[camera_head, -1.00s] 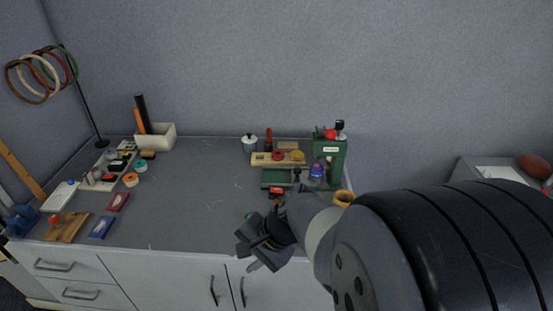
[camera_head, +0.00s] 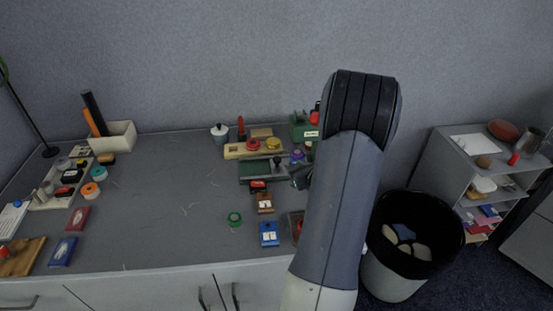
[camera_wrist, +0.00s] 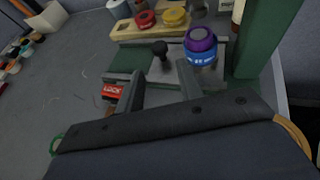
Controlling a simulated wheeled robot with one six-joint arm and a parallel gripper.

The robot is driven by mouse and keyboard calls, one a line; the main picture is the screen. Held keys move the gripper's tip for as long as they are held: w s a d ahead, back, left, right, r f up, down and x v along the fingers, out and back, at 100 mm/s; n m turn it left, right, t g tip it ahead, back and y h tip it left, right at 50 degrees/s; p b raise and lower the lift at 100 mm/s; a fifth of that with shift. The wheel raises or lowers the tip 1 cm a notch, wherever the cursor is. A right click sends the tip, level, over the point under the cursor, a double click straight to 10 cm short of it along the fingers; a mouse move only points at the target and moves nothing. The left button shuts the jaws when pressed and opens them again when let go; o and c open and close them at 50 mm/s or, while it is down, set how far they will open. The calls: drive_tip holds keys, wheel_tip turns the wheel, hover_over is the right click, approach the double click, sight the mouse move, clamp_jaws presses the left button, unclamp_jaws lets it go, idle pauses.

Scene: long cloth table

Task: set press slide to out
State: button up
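The green press (camera_head: 303,130) stands at the back right of the table, partly hidden by my arm; its green column (camera_wrist: 266,40) is at the right in the wrist view. Its slide is a grey plate (camera_wrist: 176,66) with a black knob (camera_wrist: 160,48), over a green base (camera_wrist: 128,60). The knob also shows in the head view (camera_head: 277,161). A purple and blue round piece (camera_wrist: 201,48) stands at the plate's right, near the column. My gripper (camera_wrist: 160,86) is open, its fingers apart on the near side of the knob. I cannot tell whether they touch the plate.
A red LOCK tag (camera_wrist: 112,92) lies by the left finger. A wooden rack (camera_head: 236,151) with red and yellow rings is behind the slide. A black bin (camera_head: 415,236) stands right of the table.

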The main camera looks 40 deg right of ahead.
sight(278, 158)
drive_tip(key=p+x, duration=0.1)
drive_tip(key=x, duration=0.9)
drive_tip(key=shift+w+a, duration=0.1)
clamp_jaws()
